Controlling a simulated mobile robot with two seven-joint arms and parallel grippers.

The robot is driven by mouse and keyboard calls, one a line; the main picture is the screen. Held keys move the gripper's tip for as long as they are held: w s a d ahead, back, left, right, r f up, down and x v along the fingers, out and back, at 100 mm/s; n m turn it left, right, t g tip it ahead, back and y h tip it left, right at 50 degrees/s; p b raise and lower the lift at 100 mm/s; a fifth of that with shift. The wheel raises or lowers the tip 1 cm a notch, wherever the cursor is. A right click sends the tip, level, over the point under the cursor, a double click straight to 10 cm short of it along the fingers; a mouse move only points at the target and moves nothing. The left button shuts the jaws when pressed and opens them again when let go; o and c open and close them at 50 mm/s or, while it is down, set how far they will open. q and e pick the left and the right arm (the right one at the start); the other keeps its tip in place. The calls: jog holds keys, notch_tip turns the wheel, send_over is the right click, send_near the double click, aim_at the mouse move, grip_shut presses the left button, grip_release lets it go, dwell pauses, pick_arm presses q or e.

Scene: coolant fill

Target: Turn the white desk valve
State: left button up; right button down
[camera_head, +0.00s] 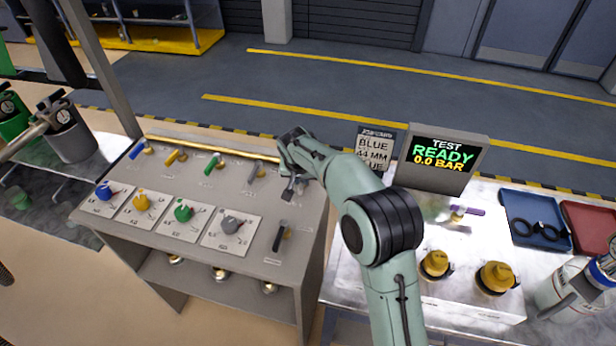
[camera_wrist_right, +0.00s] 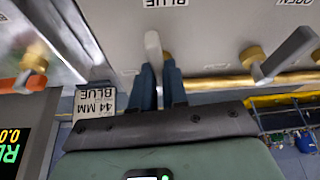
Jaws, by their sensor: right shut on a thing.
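The white desk valve's lever (camera_wrist_right: 153,46) shows in the right wrist view, hanging from the grey desk panel below a label reading BLUE. My right gripper (camera_wrist_right: 160,78) is shut on this lever, with its dark fingers on either side of it. In the head view my right gripper (camera_head: 289,188) is at the right end of the row of desk valves, and it and the arm hide most of the white valve. My left gripper is not in view.
Blue (camera_head: 137,150), yellow (camera_head: 176,156), green (camera_head: 213,165) and grey (camera_head: 256,172) valves line the desk's back, left of my gripper. Dials and a black lever (camera_head: 280,238) are in front. A screen (camera_head: 443,160) reading READY, 0.0 BAR stands right of my arm.

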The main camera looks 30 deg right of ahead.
jog(key=shift+w+a+m, duration=0.15)
jog(key=shift+a+m, duration=0.05)
jog(key=shift+m, duration=0.5)
jog(key=shift+g, duration=0.3)
jog(key=c, duration=1.1)
grip_release()
jog(key=shift+c, duration=0.2)
jog(key=v, duration=1.3)
jog(key=shift+a, duration=0.3)
